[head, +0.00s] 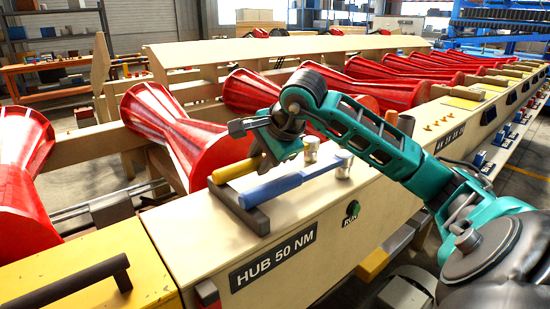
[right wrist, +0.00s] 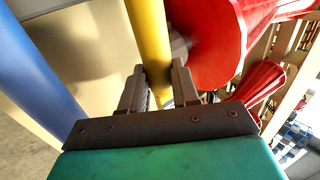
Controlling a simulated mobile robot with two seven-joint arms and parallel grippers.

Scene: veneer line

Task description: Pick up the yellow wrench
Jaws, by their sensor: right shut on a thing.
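The yellow wrench (head: 234,171) lies with its handle end on a dark rest (head: 240,209) on top of the pale wooden housing. My right gripper (head: 262,160) reaches down from the right and is shut on the yellow wrench. In the right wrist view the yellow handle (right wrist: 149,35) passes between my two fingers (right wrist: 157,78). The far end of the yellow wrench is partly hidden behind my gripper in the head view. My left gripper is not in view.
A blue wrench (head: 285,184) lies beside the yellow one on the same rest; it also shows in the right wrist view (right wrist: 38,65). Red hourglass rollers (head: 180,135) stand close behind. A green RUN button (head: 352,209) is on the housing front.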

